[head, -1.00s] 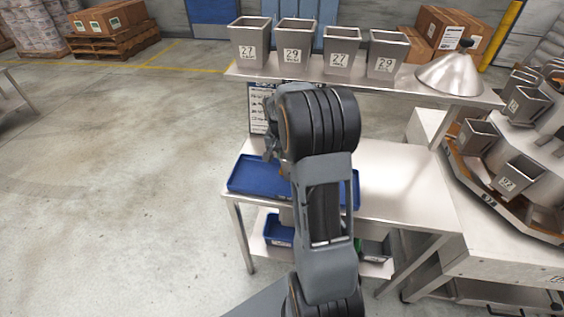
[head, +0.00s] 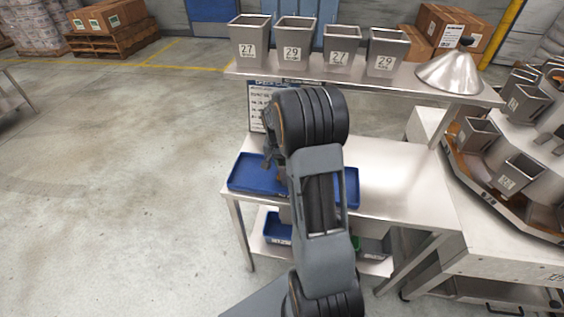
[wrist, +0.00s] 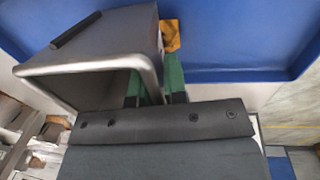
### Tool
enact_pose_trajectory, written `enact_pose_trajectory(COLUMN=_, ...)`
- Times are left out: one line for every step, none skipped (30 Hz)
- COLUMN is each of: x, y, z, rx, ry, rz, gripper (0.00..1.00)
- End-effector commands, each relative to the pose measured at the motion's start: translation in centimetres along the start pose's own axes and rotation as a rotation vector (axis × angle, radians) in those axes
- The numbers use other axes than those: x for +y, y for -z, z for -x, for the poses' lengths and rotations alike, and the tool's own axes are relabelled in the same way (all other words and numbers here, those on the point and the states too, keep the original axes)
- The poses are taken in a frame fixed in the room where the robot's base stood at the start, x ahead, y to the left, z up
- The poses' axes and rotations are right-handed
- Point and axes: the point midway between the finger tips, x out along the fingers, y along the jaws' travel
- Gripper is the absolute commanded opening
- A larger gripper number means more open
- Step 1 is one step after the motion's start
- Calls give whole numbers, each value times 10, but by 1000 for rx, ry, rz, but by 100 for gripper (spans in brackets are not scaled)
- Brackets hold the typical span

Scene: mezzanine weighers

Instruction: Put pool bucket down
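A grey metal bucket (wrist: 95,50) fills the upper left of the wrist view, tilted in the picture with its open mouth toward the camera. My gripper (wrist: 155,88) has green fingers on both sides of the bucket's wall near the rim, and it looks shut on that wall. An orange piece (wrist: 171,36) shows beside the bucket, just beyond the fingers. The blue tray (head: 255,174) lies on the steel table, and it fills the wrist view's background (wrist: 235,40). In the head view my arm hides the bucket and most of the gripper. I cannot tell whether the bucket touches the tray.
Several numbered buckets (head: 294,40) and a metal cone (head: 450,72) stand on the raised shelf. The steel table (head: 395,185) is bare right of the tray. A weigher with more buckets (head: 520,172) stands at right. Open floor (head: 110,150) lies left.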

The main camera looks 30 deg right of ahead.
Motion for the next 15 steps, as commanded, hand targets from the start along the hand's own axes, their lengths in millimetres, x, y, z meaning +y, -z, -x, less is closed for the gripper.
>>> enact_pose_trajectory(x=0, y=0, z=0, rx=0, ry=0, rz=0, gripper=18)
enact_pose_trajectory(x=0, y=0, z=0, rx=0, ry=0, rz=0, gripper=21)
enact_pose_trajectory(x=0, y=0, z=0, rx=0, ry=0, rz=0, gripper=24)
enact_pose_trajectory(x=0, y=0, z=0, rx=0, ry=0, rz=0, gripper=27)
enact_pose_trajectory(x=0, y=0, z=0, rx=0, ry=0, rz=0, gripper=30)
enact_pose_trajectory(x=0, y=0, z=0, rx=0, ry=0, rz=0, gripper=34)
enact_pose_trajectory(x=0, y=0, z=0, rx=0, ry=0, rz=0, gripper=35)
enact_pose_trajectory(x=0, y=0, z=0, rx=0, ry=0, rz=0, gripper=35)
enact_pose_trajectory(x=0, y=0, z=0, rx=0, ry=0, rz=0, gripper=35)
enact_pose_trajectory(x=0, y=0, z=0, rx=0, ry=0, rz=0, gripper=35)
enact_pose_trajectory(x=0, y=0, z=0, rx=0, ry=0, rz=0, gripper=35)
enact_pose_trajectory(x=0, y=0, z=0, rx=0, ry=0, rz=0, gripper=35)
enact_pose_trajectory(x=0, y=0, z=1, rx=0, ry=0, rz=0, gripper=35)
enact_pose_trajectory(x=0, y=0, z=2, rx=0, ry=0, rz=0, gripper=35)
enact_pose_trajectory(x=1, y=0, z=4, rx=0, ry=0, rz=0, gripper=35)
